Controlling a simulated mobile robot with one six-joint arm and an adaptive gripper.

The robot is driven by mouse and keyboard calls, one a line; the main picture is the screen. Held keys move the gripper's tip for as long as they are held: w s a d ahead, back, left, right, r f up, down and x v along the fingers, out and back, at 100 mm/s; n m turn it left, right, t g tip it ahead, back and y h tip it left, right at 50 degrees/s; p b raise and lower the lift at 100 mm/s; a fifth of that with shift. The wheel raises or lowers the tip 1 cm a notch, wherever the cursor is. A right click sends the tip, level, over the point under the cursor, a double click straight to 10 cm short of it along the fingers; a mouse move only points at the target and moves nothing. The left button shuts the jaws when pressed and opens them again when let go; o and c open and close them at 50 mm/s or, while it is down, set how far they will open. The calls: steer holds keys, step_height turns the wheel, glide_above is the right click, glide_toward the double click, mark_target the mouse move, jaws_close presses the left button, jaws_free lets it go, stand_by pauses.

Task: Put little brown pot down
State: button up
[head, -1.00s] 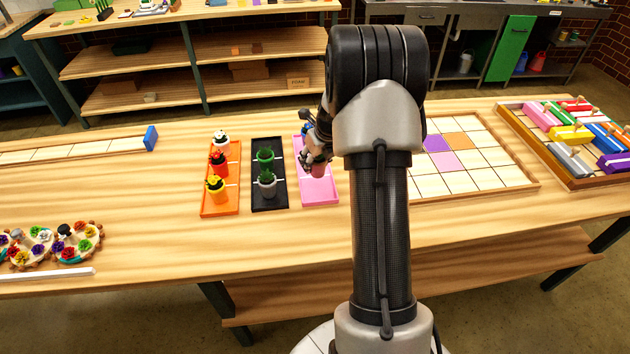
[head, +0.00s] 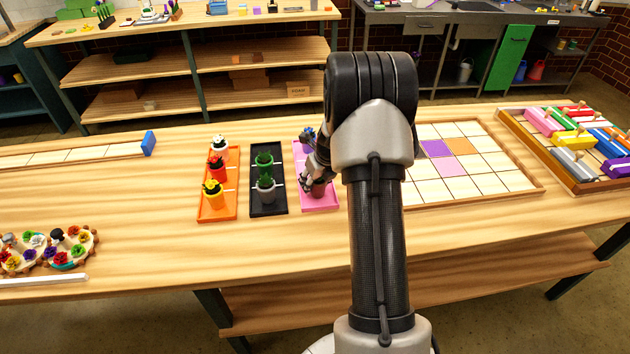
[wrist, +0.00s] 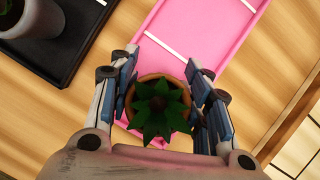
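The little brown pot (wrist: 160,82) with a spiky green plant is between my gripper's fingers in the wrist view. My gripper (wrist: 162,100) is shut on it, with blue pads against both sides. In the head view my gripper (head: 316,176) is low over the near half of the pink tray (head: 319,205), and the brown pot (head: 318,190) shows below the fingers, partly hidden. I cannot tell whether the pot's base touches the tray.
The black tray (head: 268,208) to the left holds a green pot (head: 264,162) and a grey pot (head: 266,190). The orange tray (head: 217,213) beyond holds white, red and yellow pots. A tiled wooden board (head: 470,185) lies right of my arm.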

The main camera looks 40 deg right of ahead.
steer(key=o, duration=0.4)
steer(key=d+p+v, duration=0.1)
steer(key=p+v, duration=0.3)
steer(key=v, duration=0.8)
steer(key=s+a+r+n, duration=0.3)
steer(key=a+r+n, duration=0.55)
steer(key=a, duration=0.25)
steer(key=s+a+r+n, duration=0.4)
steer(key=a+r+n, duration=0.3)
steer(key=a+n, duration=0.3)
steer(key=shift+s+a+r+n+y, duration=0.1)
steer(key=shift+s+a+r+n, duration=0.3)
steer(key=shift+s+a+n, duration=2.05)
steer(key=shift+s+a+r+n+y, duration=0.1)
steer(key=shift+s+a+r+n, duration=0.3)
steer(key=shift+s+a+n, duration=2.1)
steer(key=shift+s+a+r+n+y, duration=0.1)
steer(key=shift+s+a+r+n, duration=0.4)
steer(key=shift+s+n, duration=3.75)
